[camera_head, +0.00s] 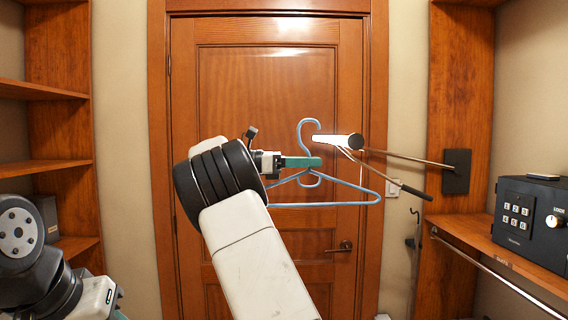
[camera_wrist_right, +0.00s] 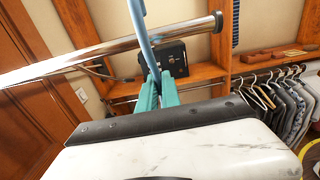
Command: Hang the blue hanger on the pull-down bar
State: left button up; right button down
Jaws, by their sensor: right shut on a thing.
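The blue hanger (camera_head: 345,186) is upright in the head view, in front of the door. My right gripper (camera_head: 302,162) is shut on the hanger's neck, below its hook. The pull-down bar (camera_head: 330,139) is a shiny rod with a black end cap, just right of the hook. The hook tip is close above the bar's left part; I cannot tell whether they touch. In the right wrist view, the hanger (camera_wrist_right: 139,25) crosses in front of the bar (camera_wrist_right: 100,52), between the gripper's teal fingers (camera_wrist_right: 156,92). My left gripper (camera_head: 117,312) is mostly cut off at lower left.
Thin support arms join the bar to a black bracket (camera_head: 456,172) on the right wooden panel; a black-gripped handle (camera_head: 415,192) hangs below. A black safe (camera_head: 533,220) sits on the right shelf. Clothes (camera_wrist_right: 285,105) hang on a rail in the wrist view. Wooden shelves (camera_head: 45,167) stand left.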

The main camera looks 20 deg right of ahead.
jog(key=x, duration=0.8)
jog(key=shift+s+d, duration=0.1)
jog(key=shift+d, duration=0.2)
jog(key=shift+d+f, duration=0.15)
jog(key=shift+f, duration=0.1)
jog(key=shift+d+f, duration=0.1)
jog(key=shift+f, duration=1.15)
jog(key=c, duration=1.5)
grip_release()
